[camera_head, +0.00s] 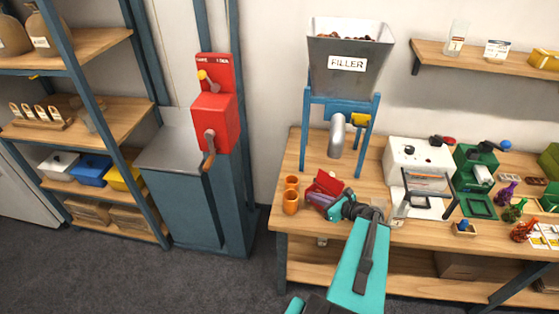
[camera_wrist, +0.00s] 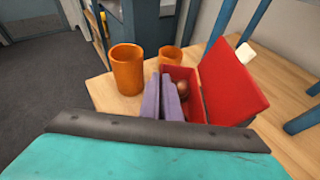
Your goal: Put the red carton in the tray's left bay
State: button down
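The red carton (camera_head: 328,182) is at the left end of the workbench, below the filler. In the wrist view the carton (camera_wrist: 235,92) has its lid raised to the right, and a brown chestnut (camera_wrist: 183,88) shows inside. My gripper (camera_wrist: 164,98) has two purple fingers close together at the carton's left side; the right finger overlaps its edge in view. Whether the carton's wall is between the fingers is not clear. In the head view my gripper (camera_head: 320,200) is low beside the carton. I cannot identify the tray with certainty.
Two orange cups (camera_head: 291,201) stand left of the carton, near the bench's left edge. The filler (camera_head: 347,65) on its blue stand is behind. A white machine (camera_head: 417,160), a green machine (camera_head: 475,170) and small items crowd the bench to the right.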

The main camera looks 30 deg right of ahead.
jog(key=shift+w+a+r+b, duration=0.1)
jog(key=shift+w+r+b, duration=0.1)
jog(key=shift+w, duration=0.2)
jog(key=shift+w+a+r+b, duration=0.1)
jog(key=shift+w+b, duration=0.1)
jog(key=shift+w, duration=0.15)
jog(key=w+a+r+n+g+y+b, duration=0.1)
jog(key=w+a+r+y+b, duration=0.15)
jog(key=w+a, duration=0.2)
jog(key=w+a+r+n+y+b, duration=0.1)
jog(key=w+a+r+n+b, duration=0.15)
jog(key=w, duration=0.35)
jog(key=w+a+r+n+g+y+b, duration=0.1)
jog(key=w+a+b, duration=0.1)
jog(key=a, duration=0.7)
jog(key=w+a+r+n+g+y+b, duration=0.1)
jog(key=a+n+g+y+b, duration=0.1)
jog(key=a, duration=0.8)
jog(key=w+a+r+n+g+y+b, duration=0.1)
jog(key=w+a+n+y+b, duration=0.1)
jog(key=a, duration=0.7)
jog(key=shift+w+a+r+b, duration=0.15)
jog(key=shift+w+b, duration=0.2)
jog(key=shift+b, duration=0.5)
